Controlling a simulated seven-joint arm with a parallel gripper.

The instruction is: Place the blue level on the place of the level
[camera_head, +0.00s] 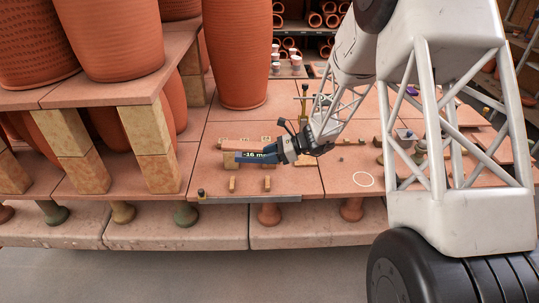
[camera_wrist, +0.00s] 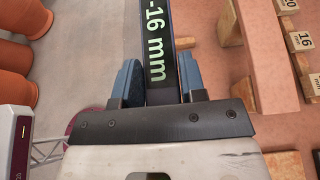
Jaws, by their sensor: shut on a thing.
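My gripper (camera_head: 280,153) is shut on a dark blue bar marked "-16 mm" (camera_head: 258,156), which I take to be the blue level. It reaches left from the jaws above the terracotta slab. In the wrist view the level (camera_wrist: 158,45) stands between my two blue fingers (camera_wrist: 160,85), its green-white reading facing the camera. The view does not make clear whether the level touches anything below. Two small wooden blocks (camera_head: 232,184) stand on the slab in front of it. I cannot tell which spot is the place of the level.
A pinkish bar (camera_head: 240,143) with numbered tags lies behind the level; numbered tags (camera_wrist: 299,41) also show in the wrist view. Large terracotta pots (camera_head: 238,50) stand behind and left. The slab's front edge is close.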

